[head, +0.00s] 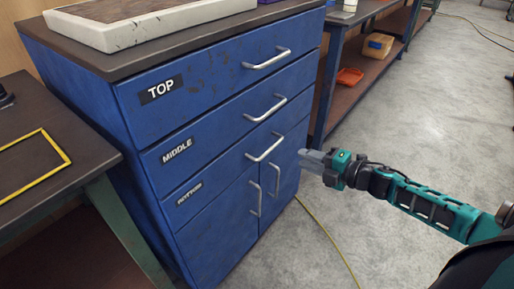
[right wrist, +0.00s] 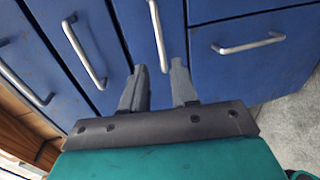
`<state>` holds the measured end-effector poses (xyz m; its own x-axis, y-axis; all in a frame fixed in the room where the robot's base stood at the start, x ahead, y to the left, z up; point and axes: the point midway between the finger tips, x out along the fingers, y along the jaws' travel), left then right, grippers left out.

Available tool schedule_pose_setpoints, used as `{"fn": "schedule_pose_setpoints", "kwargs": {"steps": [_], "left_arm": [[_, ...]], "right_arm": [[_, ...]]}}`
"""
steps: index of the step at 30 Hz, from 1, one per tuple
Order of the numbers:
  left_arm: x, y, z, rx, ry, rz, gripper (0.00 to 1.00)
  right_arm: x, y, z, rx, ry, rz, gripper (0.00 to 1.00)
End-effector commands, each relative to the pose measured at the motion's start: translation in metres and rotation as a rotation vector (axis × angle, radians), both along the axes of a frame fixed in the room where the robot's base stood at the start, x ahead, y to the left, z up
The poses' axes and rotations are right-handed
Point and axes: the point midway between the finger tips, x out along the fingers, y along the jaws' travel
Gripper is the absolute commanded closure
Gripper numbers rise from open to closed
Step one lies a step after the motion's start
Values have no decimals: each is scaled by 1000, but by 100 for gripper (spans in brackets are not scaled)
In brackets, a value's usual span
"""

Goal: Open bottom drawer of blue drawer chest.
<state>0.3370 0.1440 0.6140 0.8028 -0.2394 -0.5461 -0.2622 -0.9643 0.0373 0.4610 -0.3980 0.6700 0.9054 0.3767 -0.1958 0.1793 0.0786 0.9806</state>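The blue drawer chest (head: 215,150) has drawers labelled TOP, MIDDLE and BOTTOM, all closed. The bottom drawer (head: 215,185) has a silver bar handle (head: 266,149). My right gripper (head: 302,158) is in front of the chest, to the right of that handle in the head view. In the right wrist view my right gripper (right wrist: 158,66) has its two grey fingers apart with nothing held. The bottom drawer handle (right wrist: 157,30) runs toward the gap between the fingertips there; contact cannot be told. My left gripper is not in view.
Two cupboard doors with upright handles (head: 256,198) sit below the bottom drawer. The middle handle (head: 266,108) and top handle (head: 267,59) are above. A dark table (head: 90,160) stands at left, a workbench (head: 335,30) behind. The floor (head: 390,110) at right is clear except for a yellow cable (head: 327,235).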

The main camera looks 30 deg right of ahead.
Motion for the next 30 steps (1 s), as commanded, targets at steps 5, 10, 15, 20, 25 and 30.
{"fn": "schedule_pose_setpoints", "kwargs": {"steps": [5,10,15,20,25,30], "left_arm": [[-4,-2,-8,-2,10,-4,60],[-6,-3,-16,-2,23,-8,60],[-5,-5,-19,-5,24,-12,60],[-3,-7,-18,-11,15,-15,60],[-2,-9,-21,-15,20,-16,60],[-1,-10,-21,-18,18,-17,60]], "right_arm": [[17,7,-4,2,-2,0,71],[41,17,-9,3,-2,-1,71],[65,27,-14,2,-2,-3,71],[86,36,-19,4,-2,-3,71],[103,43,-23,4,-1,-4,71],[112,47,-24,4,2,-3,71]]}}
